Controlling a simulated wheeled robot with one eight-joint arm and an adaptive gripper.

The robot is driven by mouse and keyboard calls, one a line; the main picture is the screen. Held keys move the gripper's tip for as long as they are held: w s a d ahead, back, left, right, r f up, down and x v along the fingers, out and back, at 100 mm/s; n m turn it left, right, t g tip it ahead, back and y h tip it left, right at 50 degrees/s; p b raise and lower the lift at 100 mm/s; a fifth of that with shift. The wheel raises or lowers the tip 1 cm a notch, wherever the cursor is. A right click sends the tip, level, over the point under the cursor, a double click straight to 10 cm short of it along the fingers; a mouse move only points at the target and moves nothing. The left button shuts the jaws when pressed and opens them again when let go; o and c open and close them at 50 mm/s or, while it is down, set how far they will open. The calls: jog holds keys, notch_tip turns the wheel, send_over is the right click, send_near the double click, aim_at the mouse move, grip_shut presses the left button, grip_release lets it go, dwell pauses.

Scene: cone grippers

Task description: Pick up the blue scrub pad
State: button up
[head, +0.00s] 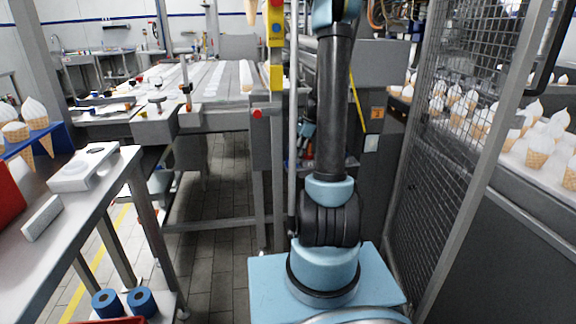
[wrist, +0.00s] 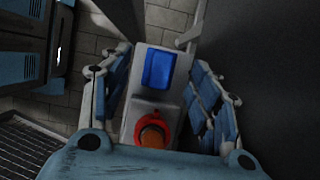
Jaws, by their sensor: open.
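I see nothing that I can surely name as the blue scrub pad. In the wrist view, a flat blue rectangle (wrist: 158,68) shows on a pale grey box; I cannot tell whether it is a pad or a panel of the box. My gripper (wrist: 160,62) is open, with one finger on each side of the box in the picture. I cannot tell how far the box is from the fingers, and I see no grip on it. In the head view my arm rises past the top edge, and my gripper is out of sight.
The pale box (wrist: 132,112) carries a red-ringed orange button (wrist: 152,136). In the head view, a table (head: 100,215) at left holds a grey block (head: 42,217). Two blue rolls (head: 141,301) sit below it. A mesh fence (head: 440,150) stands at right. The aisle floor (head: 222,185) is clear.

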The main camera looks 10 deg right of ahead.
jog(key=shift+x, duration=1.45)
jog(key=shift+w, duration=0.1)
jog(key=c, duration=1.1)
jog(key=shift+r, duration=0.15)
jog(key=shift+s+r, duration=0.2)
jog(key=shift+r, duration=0.05)
jog(key=r, duration=0.6)
jog(key=shift+s+r, duration=0.2)
jog(key=shift+s, duration=0.15)
jog(key=s, duration=1.9)
